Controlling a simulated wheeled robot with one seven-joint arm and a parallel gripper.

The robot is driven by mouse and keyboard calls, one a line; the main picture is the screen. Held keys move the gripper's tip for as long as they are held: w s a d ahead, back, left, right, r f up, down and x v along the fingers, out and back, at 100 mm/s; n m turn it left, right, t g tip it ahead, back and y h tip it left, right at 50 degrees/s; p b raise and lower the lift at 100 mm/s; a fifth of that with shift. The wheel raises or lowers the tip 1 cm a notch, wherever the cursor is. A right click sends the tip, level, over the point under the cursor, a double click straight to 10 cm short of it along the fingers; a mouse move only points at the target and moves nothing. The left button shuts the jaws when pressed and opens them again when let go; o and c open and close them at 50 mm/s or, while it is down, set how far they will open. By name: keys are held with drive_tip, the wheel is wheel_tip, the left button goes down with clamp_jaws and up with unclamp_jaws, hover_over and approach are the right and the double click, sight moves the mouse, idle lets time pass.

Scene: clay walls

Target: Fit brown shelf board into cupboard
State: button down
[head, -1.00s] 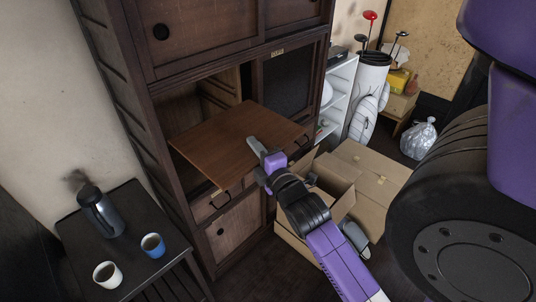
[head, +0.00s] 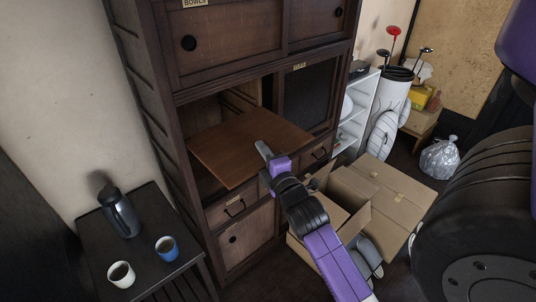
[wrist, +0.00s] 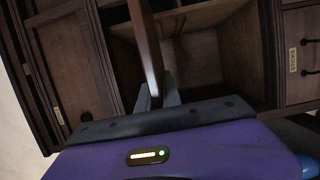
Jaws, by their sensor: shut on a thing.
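The brown shelf board (head: 240,145) is held flat, slightly tilted in the head view, in front of the open bay of the dark wooden cupboard (head: 225,75). Its far part overlaps the bay opening; I cannot tell how far inside it is. My gripper (head: 266,155) is shut on the board's near edge. In the wrist view the board (wrist: 146,50) shows edge-on between the fingers (wrist: 158,97). The open bay (wrist: 215,60) shows beside it, with rails on its inner wall (head: 240,100).
A low black table (head: 140,250) with a dark flask (head: 119,212), a white cup (head: 121,273) and a blue cup (head: 166,247) stands at left. An open cardboard box (head: 345,200) sits below right of my gripper. A white shelf unit (head: 355,115) stands right of the cupboard.

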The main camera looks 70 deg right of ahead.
sight(234, 129)
drive_tip(key=shift+w+d, duration=0.45)
drive_tip(key=shift+w, duration=0.25)
drive_tip(key=shift+r+p, duration=0.1)
drive_tip(key=shift+p, duration=0.4)
idle(1.3)
drive_tip(key=shift+w+d+p, duration=0.35)
drive_tip(key=shift+w+d, duration=0.65)
drive_tip(key=shift+w, duration=0.65)
drive_tip(key=shift+w+d+p, duration=0.4)
drive_tip(key=shift+w+d, duration=0.65)
drive_tip(key=shift+w, duration=0.65)
drive_tip(key=shift+w+d+p, duration=0.35)
drive_tip(key=shift+w+d, duration=0.65)
drive_tip(key=shift+w, duration=0.65)
idle(0.5)
